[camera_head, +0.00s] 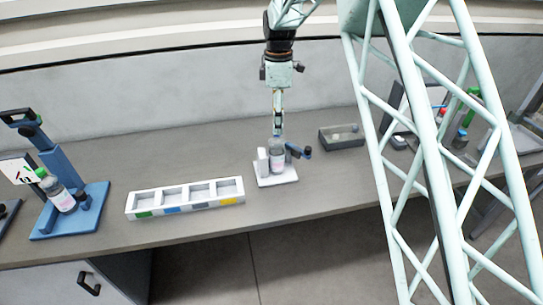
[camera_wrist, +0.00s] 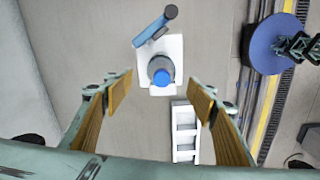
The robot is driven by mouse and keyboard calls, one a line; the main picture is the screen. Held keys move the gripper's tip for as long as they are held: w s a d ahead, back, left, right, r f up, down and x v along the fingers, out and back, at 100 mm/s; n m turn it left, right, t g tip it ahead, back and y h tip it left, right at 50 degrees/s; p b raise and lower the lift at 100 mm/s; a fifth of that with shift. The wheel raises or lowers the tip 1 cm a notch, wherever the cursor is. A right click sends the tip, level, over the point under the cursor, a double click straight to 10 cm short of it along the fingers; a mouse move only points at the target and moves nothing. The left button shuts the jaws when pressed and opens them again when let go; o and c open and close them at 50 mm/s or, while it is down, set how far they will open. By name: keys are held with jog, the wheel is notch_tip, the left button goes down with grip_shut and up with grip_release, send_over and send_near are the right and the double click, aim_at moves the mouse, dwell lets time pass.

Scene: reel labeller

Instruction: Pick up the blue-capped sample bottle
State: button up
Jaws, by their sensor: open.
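The blue-capped sample bottle (camera_wrist: 162,72) stands on a small white stand (camera_wrist: 175,48) with a blue-grey lever at its side. In the head view the bottle (camera_head: 277,160) is upright on the stand (camera_head: 262,181), with a pale pink label; its cap is hard to make out there, close under the fingers. My gripper (camera_head: 277,130) points down right above the bottle. In the wrist view my gripper (camera_wrist: 161,95) is open and empty, its two wooden-looking fingers wide apart, with the bottle ahead of the gap between them. I see no contact.
A white divided tray (camera_head: 188,206) with coloured tags lies left of the stand. A blue stand (camera_head: 92,219) with a green-capped bottle (camera_head: 57,192) is at far left. A grey open box (camera_head: 342,143) is to the right. Several bottles stand behind my lattice column.

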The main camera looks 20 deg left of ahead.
aim_at(277, 139)
jog(key=shift+a+f, duration=0.1)
dwell(0.3)
jog(key=shift+f, duration=4.25)
jog(key=shift+s+f, duration=0.2)
jog(key=shift+f, duration=2.4)
jog(key=shift+c, duration=0.2)
jog(key=c, duration=1.3)
jog(key=shift+r, duration=0.25)
